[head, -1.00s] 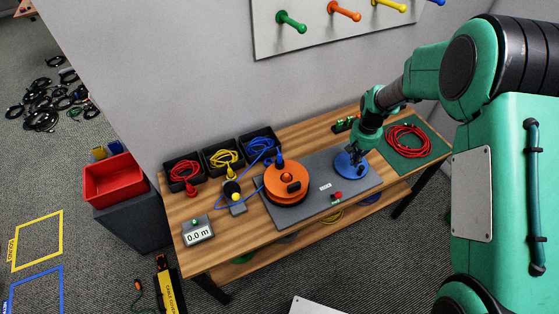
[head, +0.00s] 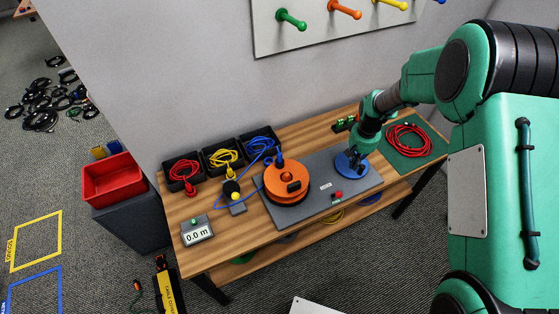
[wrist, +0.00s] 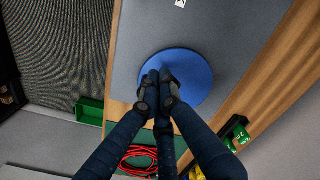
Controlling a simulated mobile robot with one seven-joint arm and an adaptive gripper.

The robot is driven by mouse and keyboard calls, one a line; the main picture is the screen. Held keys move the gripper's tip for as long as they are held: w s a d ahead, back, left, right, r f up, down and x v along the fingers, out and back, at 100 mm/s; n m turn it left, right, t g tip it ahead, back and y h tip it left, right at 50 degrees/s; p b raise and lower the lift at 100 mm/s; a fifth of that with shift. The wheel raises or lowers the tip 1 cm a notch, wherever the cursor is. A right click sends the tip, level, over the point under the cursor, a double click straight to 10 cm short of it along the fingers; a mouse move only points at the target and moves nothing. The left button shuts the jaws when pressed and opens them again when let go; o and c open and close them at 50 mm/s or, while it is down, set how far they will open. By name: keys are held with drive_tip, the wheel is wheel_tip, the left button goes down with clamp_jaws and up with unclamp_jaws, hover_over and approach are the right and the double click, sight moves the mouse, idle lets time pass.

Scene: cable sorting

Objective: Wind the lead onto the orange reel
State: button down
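A blue lead (head: 224,206) runs from the black bin at the back, past a small guide block, towards the reel. A blue disc (head: 351,165) lies at the board's right end; it also shows in the wrist view (wrist: 196,75). My gripper (head: 357,164) is low over this disc, fingers pointing down. In the wrist view its fingertips (wrist: 158,78) are drawn close together; anything between them is hidden.
Black bins hold red (head: 183,170), yellow (head: 222,157) and blue cables. A meter (head: 197,232) reads 0.0 m. A red button (head: 339,195) sits on the board's front edge. A coiled red cable (head: 408,141) lies on a green mat at right.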

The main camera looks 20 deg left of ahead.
sight(351, 174)
drive_tip(key=shift+f+b, duration=0.55)
drive_tip(key=shift+f, duration=1)
drive_tip(key=shift+d, duration=0.1)
